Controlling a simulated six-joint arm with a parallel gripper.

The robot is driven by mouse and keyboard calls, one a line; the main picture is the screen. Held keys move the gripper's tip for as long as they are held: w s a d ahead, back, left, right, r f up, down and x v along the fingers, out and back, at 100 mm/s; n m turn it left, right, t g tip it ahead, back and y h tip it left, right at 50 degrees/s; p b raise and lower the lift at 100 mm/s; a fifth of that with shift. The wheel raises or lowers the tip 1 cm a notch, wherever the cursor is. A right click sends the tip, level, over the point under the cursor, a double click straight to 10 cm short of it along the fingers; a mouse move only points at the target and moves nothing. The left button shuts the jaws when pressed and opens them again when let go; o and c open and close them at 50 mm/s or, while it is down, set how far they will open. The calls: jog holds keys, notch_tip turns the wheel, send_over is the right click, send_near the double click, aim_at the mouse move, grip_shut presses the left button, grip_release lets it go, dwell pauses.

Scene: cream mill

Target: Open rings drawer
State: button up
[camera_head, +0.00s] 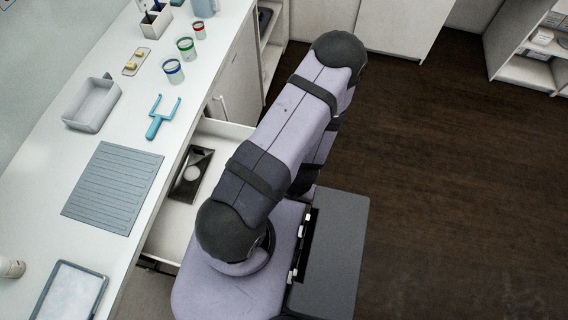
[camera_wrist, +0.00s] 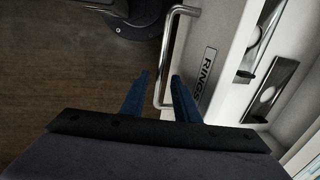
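The rings drawer (camera_wrist: 215,30) has a white front with a RINGS label (camera_wrist: 206,73) in the wrist view. A silver bar handle (camera_wrist: 170,45) stands out from this front. The drawer stands pulled out from under the counter in the head view (camera_head: 172,226), with its inside showing. My gripper (camera_wrist: 159,76) has two blue fingers spread apart, with the near end of the handle bar between them. I see a gap beside the bar, so the fingers do not look closed on it. In the head view my arm hides the gripper, the handle and the drawer front.
A dark metal piece with a round shape (camera_head: 191,175) lies in the drawer. The white counter (camera_head: 135,135) holds a grey ribbed mat (camera_head: 114,187), a grey bin (camera_head: 93,104), a blue fork-like tool (camera_head: 162,117) and several cups. Open wooden floor (camera_head: 440,190) lies to the right.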

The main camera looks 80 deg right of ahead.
jog(key=shift+r, duration=0.1)
notch_tip(320, 180, up, 10)
jog(key=p, duration=0.2)
jog(key=shift+s+p, duration=0.2)
jog(key=shift+p, duration=0.2)
dwell(0.4)
dwell(0.4)
jog(key=w+d+r+n+g+b, duration=0.2)
jog(key=w+d+r+n+g, duration=0.15)
jog(key=w+d+n, duration=0.35)
jog(key=w+a+r+n+h+b, duration=0.1)
jog(key=w+a+r+n, duration=0.15)
jog(key=w, duration=0.25)
jog(key=w+a+r+n+h+b, duration=0.1)
jog(key=w+a+r, duration=0.15)
jog(key=w, duration=0.35)
jog(key=w+a+r+n, duration=0.2)
jog(key=a, duration=0.5)
jog(key=w+a+r+n+t+y+b, duration=0.1)
jog(key=w+a+r+n, duration=0.1)
jog(key=a, duration=0.6)
jog(key=w+a+r+n+y+b, duration=0.1)
jog(key=w+a+r+n, duration=0.1)
jog(key=a, duration=0.5)
jog(key=shift+w+a+n, duration=0.2)
jog(key=shift+w+n, duration=0.55)
jog(key=shift+w, duration=0.15)
